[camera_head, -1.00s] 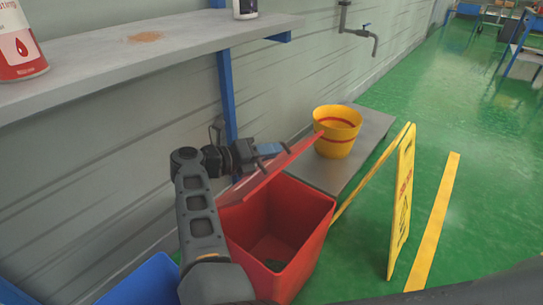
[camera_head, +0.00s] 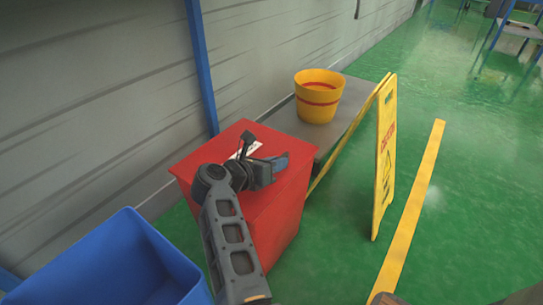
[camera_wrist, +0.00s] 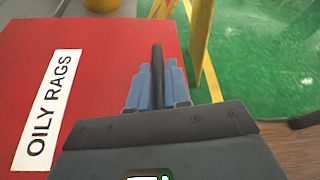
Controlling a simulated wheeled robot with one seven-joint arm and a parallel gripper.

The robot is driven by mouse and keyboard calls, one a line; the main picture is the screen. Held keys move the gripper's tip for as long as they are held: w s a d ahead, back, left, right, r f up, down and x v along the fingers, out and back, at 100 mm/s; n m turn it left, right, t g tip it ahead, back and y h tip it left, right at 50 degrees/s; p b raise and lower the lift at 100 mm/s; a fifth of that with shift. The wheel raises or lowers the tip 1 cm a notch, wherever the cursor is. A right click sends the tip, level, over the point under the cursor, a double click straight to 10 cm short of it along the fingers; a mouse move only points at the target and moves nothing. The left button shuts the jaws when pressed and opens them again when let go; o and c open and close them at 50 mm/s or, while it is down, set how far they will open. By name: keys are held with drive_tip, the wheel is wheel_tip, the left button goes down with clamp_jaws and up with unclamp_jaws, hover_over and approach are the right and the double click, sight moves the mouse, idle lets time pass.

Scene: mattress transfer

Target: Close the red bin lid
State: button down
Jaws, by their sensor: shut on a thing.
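The red bin (camera_head: 275,236) stands against the wall side with its red lid (camera_head: 215,160) lying down over its top. No opening into the bin shows. The lid (camera_wrist: 100,70) fills the left there, with a white "OILY RAGS" label (camera_wrist: 47,110).
A blue bin (camera_head: 120,260) stands open at the lower left. A yellow bucket (camera_head: 318,95) sits on a low grey platform (camera_head: 281,118) behind the red bin. A yellow folding sign (camera_head: 385,160) stands to the right.

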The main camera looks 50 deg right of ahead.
drive_tip(key=shift+s+f, duration=0.15)
drive_tip(key=shift+f, duration=0.6)
drive_tip(key=shift+a+f, duration=0.1)
drive_tip(key=shift+f, duration=0.05)
drive_tip(key=c, duration=1.4)
unclamp_jaws()
drive_tip(key=shift+o, duration=1.2)
drive_tip(key=shift+a+r, duration=0.15)
drive_tip(key=shift+r, duration=0.1)
drive_tip(key=p+v, duration=0.1)
drive_tip(key=v, duration=0.6)
drive_tip(key=shift+a+p, duration=0.2)
drive_tip(key=shift+p, duration=0.1)
